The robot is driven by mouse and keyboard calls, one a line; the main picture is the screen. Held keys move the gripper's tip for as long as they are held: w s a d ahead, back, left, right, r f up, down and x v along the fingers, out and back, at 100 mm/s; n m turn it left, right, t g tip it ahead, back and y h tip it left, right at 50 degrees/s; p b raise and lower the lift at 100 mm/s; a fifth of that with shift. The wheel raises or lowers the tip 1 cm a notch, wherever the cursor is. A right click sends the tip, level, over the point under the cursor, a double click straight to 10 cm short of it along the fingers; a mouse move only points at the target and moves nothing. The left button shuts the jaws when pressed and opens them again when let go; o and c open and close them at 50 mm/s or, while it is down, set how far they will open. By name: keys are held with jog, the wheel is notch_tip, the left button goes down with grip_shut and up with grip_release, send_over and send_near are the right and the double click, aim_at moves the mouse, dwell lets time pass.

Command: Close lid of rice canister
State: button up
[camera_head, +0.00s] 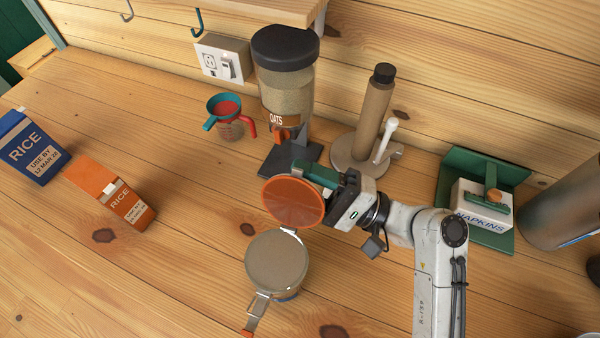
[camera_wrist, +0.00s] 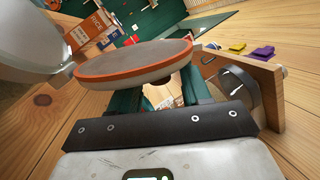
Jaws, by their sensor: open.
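The rice canister (camera_head: 276,262) stands on the wooden counter in the head view, a round pale top facing up and a metal clasp (camera_head: 258,308) hanging at its near side. Its lid, an orange-faced disc (camera_head: 293,201), is raised on the far side by the metal hinge. My gripper (camera_head: 312,176) is at the lid's far upper right edge, its green fingers partly hidden by the disc. In the wrist view the orange-rimmed lid (camera_wrist: 135,60) lies across the view in front of my open green fingers (camera_wrist: 162,92). Whether they touch it is unclear.
Behind are the oats jar (camera_head: 286,85), a measuring cup with a teal funnel (camera_head: 228,115) and a paper-towel stand (camera_head: 372,125). Napkins (camera_head: 482,205) are at right. The counter left of the canister is clear.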

jog(key=shift+a, duration=0.3)
jog(key=shift+c, duration=0.3)
grip_shut()
